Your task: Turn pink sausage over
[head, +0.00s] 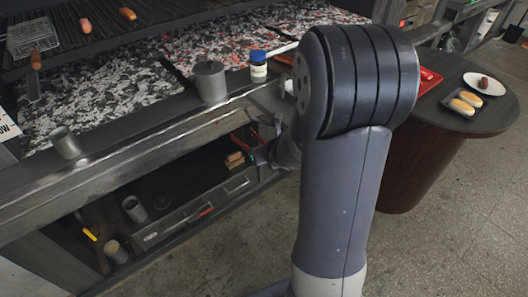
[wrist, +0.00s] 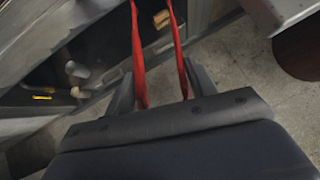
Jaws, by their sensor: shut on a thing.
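A pinkish sausage (head: 85,25) lies on the grill rack (head: 60,47) at the upper left of the head view. An orange-brown sausage (head: 128,13) lies to its right. My gripper (wrist: 155,82) is shut on a pair of red tongs (wrist: 138,60), whose two arms run forward between the fingers in the wrist view. In the head view my gripper (head: 271,150) is low in front of the grill counter, partly hidden behind my arm, well away from the sausages. The tong tips are not clear.
Glowing coals (head: 110,78) fill the grill bed. A round table (head: 440,118) with buns (head: 465,100) stands right. Floor is clear.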

